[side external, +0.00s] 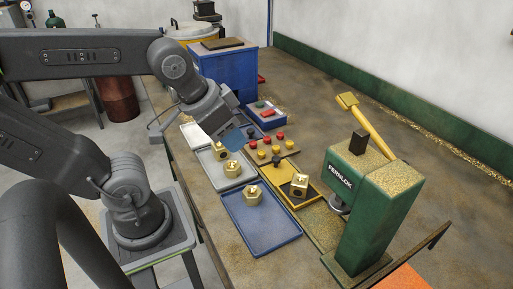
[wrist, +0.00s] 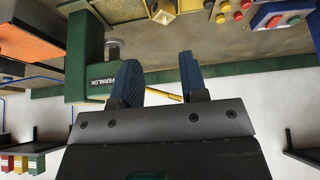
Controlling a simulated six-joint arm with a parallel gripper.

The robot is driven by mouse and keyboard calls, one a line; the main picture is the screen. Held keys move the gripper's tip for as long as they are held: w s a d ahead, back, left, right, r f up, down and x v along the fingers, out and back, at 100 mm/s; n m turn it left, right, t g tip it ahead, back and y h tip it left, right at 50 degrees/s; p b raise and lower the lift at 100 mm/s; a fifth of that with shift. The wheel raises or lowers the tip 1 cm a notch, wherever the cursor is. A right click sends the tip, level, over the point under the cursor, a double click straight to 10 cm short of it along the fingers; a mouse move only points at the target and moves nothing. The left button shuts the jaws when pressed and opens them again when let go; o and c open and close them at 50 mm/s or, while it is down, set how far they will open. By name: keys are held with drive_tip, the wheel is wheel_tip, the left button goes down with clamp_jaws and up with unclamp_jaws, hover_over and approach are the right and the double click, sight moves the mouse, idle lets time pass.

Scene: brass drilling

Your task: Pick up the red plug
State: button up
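Small red plugs (side external: 280,135) stand with yellow ones on a brown board in the middle of the bench. In the wrist view red plugs (wrist: 239,15) show at the upper right. I cannot tell which red piece the task means. My gripper (side external: 234,138) is above the bench, left of the board. In the wrist view my gripper's (wrist: 160,72) blue fingers are apart with nothing between them.
Brass fittings (side external: 232,169) sit on grey and blue trays (side external: 262,225) in front. A green press (side external: 375,205) with a yellow lever stands at the right. A blue box (side external: 226,75) stands behind my gripper. The bench's far right is mostly clear.

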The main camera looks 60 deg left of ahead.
drive_tip(key=n+g, duration=0.6)
drive_tip(key=n, duration=1.5)
hover_over(253, 142)
wheel_tip(253, 142, down, 9)
drive_tip(key=f, duration=0.7)
drive_tip(key=shift+a+f, duration=0.2)
drive_tip(key=shift+d+f, duration=0.2)
drive_tip(key=shift+f, duration=2.8)
